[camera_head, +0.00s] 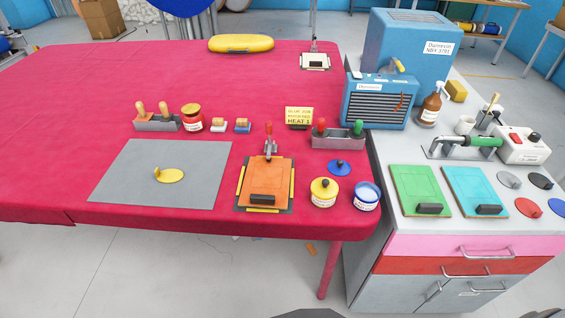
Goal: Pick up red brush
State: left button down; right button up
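A grey metal holder (338,141) stands near the right end of the red-covered table. An upright red handle (321,126) sits at its left side and looks like the red brush; its lower end is hidden in the holder. A green handle (358,128) stands at the holder's right side. Neither of my grippers is in view, so nothing is seen near the red handle.
An orange board (265,182) under a red-handled clamp (269,138) lies left of the holder. A yellow note (299,116) stands behind it. Yellow (323,193) and blue (366,196) lidded jars stand in front. A blue heater (377,102) is behind right.

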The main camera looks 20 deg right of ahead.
aim_at(320, 132)
jog(key=k, duration=0.5)
jog(key=z, duration=1.5)
jog(key=i, duration=0.95)
jog(key=u, duration=2.1)
